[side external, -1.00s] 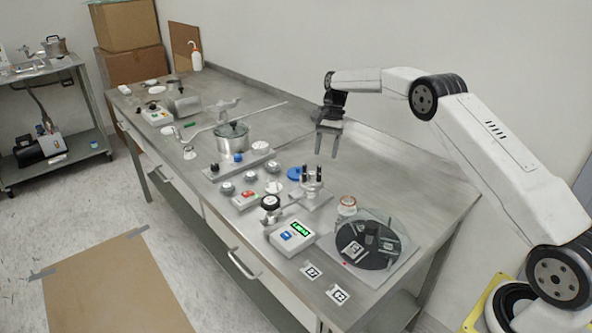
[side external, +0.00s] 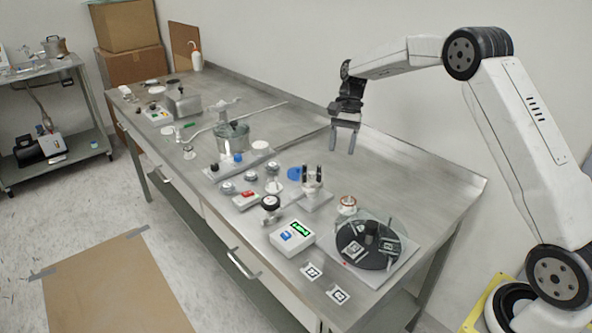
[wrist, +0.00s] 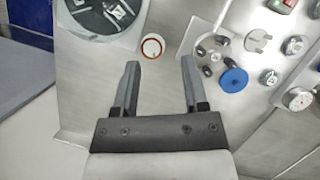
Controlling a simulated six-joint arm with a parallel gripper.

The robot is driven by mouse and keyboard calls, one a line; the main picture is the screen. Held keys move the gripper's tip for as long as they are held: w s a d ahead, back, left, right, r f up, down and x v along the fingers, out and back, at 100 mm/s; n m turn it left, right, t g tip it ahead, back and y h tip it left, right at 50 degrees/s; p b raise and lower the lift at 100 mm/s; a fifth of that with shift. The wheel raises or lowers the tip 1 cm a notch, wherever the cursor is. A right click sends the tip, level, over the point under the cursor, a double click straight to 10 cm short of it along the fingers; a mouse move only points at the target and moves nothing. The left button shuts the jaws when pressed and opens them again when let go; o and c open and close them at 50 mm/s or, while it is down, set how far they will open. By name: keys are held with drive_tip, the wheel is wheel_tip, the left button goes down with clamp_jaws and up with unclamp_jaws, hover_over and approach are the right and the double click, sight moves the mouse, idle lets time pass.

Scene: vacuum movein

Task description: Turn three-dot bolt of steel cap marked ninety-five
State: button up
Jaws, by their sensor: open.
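No cap marked ninety-five and no three-dot bolt can be read at this size. A steel pot-like vessel with a lid (side external: 232,136) stands mid-bench. Several small round steel pieces, including one (side external: 250,177), sit in front of it and also show at the right of the wrist view (wrist: 293,45). Any dots or numbers on them are too small to tell.
A red-ringed white jar (side external: 347,204) stands beside a dark turntable under clear glass (side external: 352,236). A white box with a green display (side external: 292,235) is at the front. The back right bench is clear.

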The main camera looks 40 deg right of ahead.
drive_tip(key=shift+s+a+r, duration=0.15)
drive_tip(key=shift+s+r, duration=0.2)
drive_tip(key=shift+s, duration=0.4)
drive_tip(key=shift+s+a+r, duration=0.15)
drive_tip(key=shift+s+r, duration=0.2)
drive_tip(key=shift+s, duration=0.45)
drive_tip(key=shift+s+a+r, duration=0.15)
drive_tip(key=shift+s+r, duration=0.2)
drive_tip(key=shift+s, duration=0.4)
drive_tip(key=shift+c, duration=1.4)
drive_tip(key=w+f+t+h, duration=0.2)
drive_tip(key=w+f+h, duration=0.1)
drive_tip(key=w, duration=0.3)
drive_tip(key=w+f+t+h, duration=0.2)
drive_tip(key=w+f+h, duration=0.1)
drive_tip(key=w+h, duration=0.2)
drive_tip(key=shift+w+a, duration=0.35)
drive_tip(key=shift+w, duration=0.25)
drive_tip(key=shift+f, duration=0.15)
